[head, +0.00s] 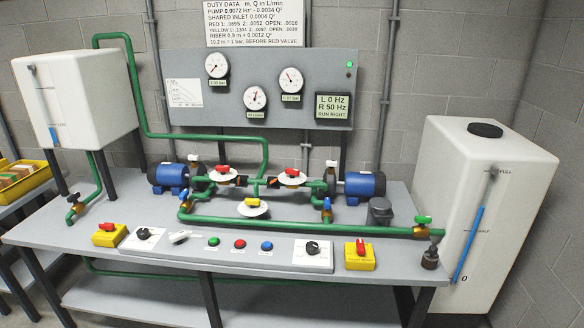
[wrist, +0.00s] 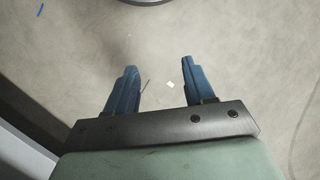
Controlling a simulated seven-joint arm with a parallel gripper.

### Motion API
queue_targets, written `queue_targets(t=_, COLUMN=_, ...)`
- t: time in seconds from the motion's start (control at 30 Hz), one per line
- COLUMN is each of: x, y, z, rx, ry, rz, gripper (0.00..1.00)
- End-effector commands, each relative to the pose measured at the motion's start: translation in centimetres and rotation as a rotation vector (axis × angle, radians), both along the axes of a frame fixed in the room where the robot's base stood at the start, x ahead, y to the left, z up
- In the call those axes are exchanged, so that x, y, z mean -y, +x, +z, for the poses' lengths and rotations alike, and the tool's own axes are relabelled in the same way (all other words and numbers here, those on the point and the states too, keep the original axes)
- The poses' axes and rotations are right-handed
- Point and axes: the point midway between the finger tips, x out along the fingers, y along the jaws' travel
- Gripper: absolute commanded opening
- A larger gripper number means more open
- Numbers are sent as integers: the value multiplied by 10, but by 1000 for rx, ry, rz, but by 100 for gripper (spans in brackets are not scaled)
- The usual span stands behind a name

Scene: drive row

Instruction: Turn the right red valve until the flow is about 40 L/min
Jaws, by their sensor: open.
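The right red valve (head: 293,172) has a red handle on a white round dial, in the green pipework right of the bench's middle. The left red valve (head: 222,169) is a like one to its left. Three round gauges hang on the grey panel: left (head: 216,65), middle (head: 255,98) and right (head: 291,80). Their small readouts are too blurred to read surely. The display (head: 333,107) reads "L 0 Hz, R 50 Hz, RUN RIGHT". My gripper (wrist: 156,90) is open and empty over bare floor in the wrist view. It does not show in the head view.
Blue pumps stand left (head: 169,178) and right (head: 364,186) of the valves. The bench front (head: 205,258) carries knobs, buttons and yellow switch boxes. White tanks stand left (head: 90,85) and right (head: 440,190).

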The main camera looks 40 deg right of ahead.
Motion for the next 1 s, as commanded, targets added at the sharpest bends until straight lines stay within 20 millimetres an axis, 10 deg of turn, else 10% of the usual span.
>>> queue_targets(t=0.47, x=-34, y=225, z=66, rx=236, ry=187, rz=232, gripper=53)
queue_targets(t=1.0, x=-52, y=451, z=235, rx=519, ry=335, rz=514, gripper=53)
